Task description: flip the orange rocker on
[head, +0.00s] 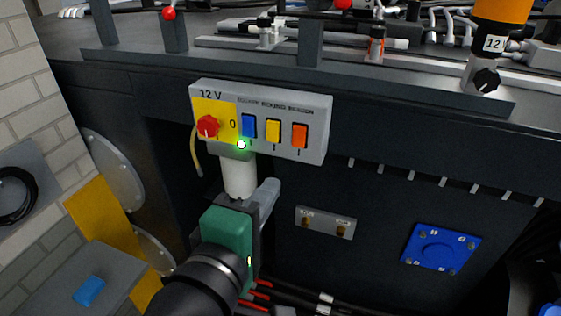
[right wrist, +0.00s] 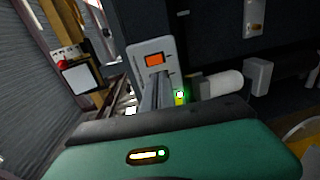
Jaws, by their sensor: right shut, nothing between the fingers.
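The orange rocker (head: 299,136) is the rightmost of three rockers on a pale grey 12 V switch panel (head: 314,152). It is unlit as far as I can see; which side is pressed is too small to tell. My right gripper (head: 272,184), with a green body, shows below the panel in the head view, its fingers shut and empty. In the right wrist view the closed fingers (right wrist: 157,76) cover part of the panel, and the orange rocker (right wrist: 154,60) shows just beyond their tips. I see no clear contact. My left gripper is not in view.
A blue rocker (head: 249,126) and a yellow rocker (head: 273,131) sit left of the orange one. A red knob (head: 208,126) is at the panel's left. A green light (head: 241,144) glows at its lower edge, above a white cylinder (head: 238,178).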

